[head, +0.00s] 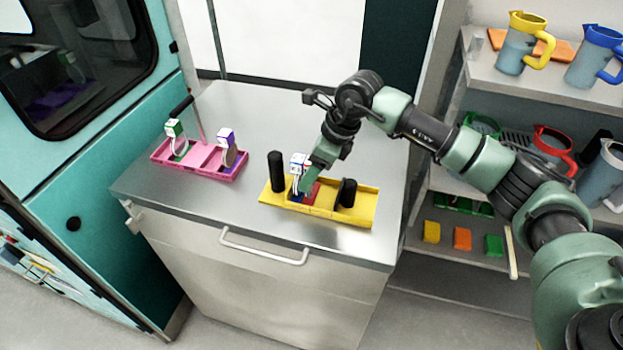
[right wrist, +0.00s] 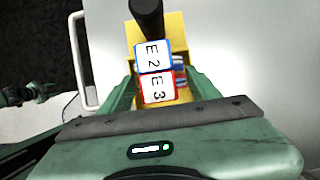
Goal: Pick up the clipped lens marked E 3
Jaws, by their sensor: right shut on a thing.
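The clipped lens marked E 3 (right wrist: 158,88) has a white label with a red border in the right wrist view. It sits between the fingers of my right gripper (right wrist: 161,92), which is shut on it. A lens marked E 2 (right wrist: 153,57) with a blue border stands directly beside it. In the head view my right gripper (head: 309,183) reaches down into the yellow tray (head: 362,212), at the white-labelled clips (head: 297,161). The fingers hide much of the lens there, and I cannot tell whether it is raised.
Two black upright pieces stand in the yellow tray, left (head: 276,171) and right (head: 346,193) of the gripper. A pink tray (head: 214,174) holds a green-clipped lens (head: 175,135) and a purple-clipped lens (head: 228,150). The counter between the trays is clear. Shelves with jugs (head: 520,45) stand at right.

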